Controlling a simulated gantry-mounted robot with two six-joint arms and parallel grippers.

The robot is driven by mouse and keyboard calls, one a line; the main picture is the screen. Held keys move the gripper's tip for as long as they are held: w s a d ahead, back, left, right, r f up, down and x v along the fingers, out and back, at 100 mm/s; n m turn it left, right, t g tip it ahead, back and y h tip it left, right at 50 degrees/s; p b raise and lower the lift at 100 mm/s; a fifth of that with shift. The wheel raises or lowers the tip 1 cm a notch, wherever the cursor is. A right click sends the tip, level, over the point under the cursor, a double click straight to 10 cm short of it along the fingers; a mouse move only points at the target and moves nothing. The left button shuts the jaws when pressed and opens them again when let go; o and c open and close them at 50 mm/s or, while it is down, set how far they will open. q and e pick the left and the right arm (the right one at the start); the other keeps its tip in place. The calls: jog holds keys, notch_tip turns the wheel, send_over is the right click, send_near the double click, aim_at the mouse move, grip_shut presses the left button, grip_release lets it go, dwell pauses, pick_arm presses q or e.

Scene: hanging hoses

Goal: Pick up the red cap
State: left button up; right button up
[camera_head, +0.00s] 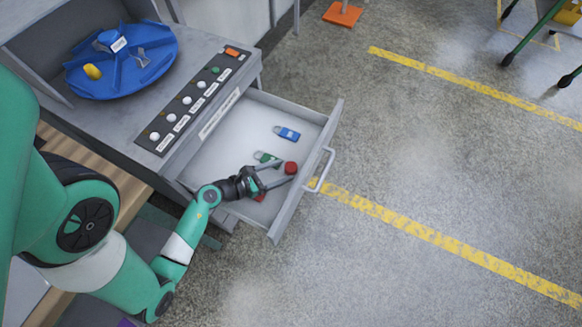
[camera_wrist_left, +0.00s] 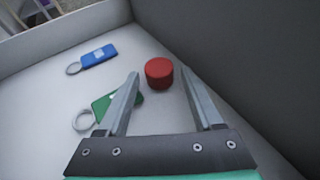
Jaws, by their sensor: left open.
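The red cap (camera_head: 291,168) lies in the open drawer (camera_head: 223,160), toward its front near the handle side. In the left wrist view the red cap (camera_wrist_left: 159,72) is a short round cylinder on the drawer floor. It lies just beyond the fingertips, between their lines. My left gripper (camera_head: 279,171) reaches into the drawer from the left, its two fingers spread apart and empty. The fingers also show in the left wrist view (camera_wrist_left: 162,84). My right gripper is in neither view.
A blue key tag (camera_head: 288,133) lies farther back in the drawer. A green key tag (camera_wrist_left: 117,106) is partly under the left finger. A bit of red (camera_head: 260,198) shows beside the gripper. Drawer walls and the handle (camera_head: 321,170) surround the space.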

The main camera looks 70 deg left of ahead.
aim_at(289, 168)
pick_arm(q)
jog(key=b+x, duration=0.2)
jog(key=x, duration=0.2)
jog(key=shift+w+a+f, duration=0.1)
jog(key=shift+w+f, duration=0.05)
jog(key=shift+w+a, duration=0.1)
jog(key=shift+w, duration=0.2)
jog(key=shift+s, duration=0.1)
jog(key=shift+c, duration=0.6)
grip_shut()
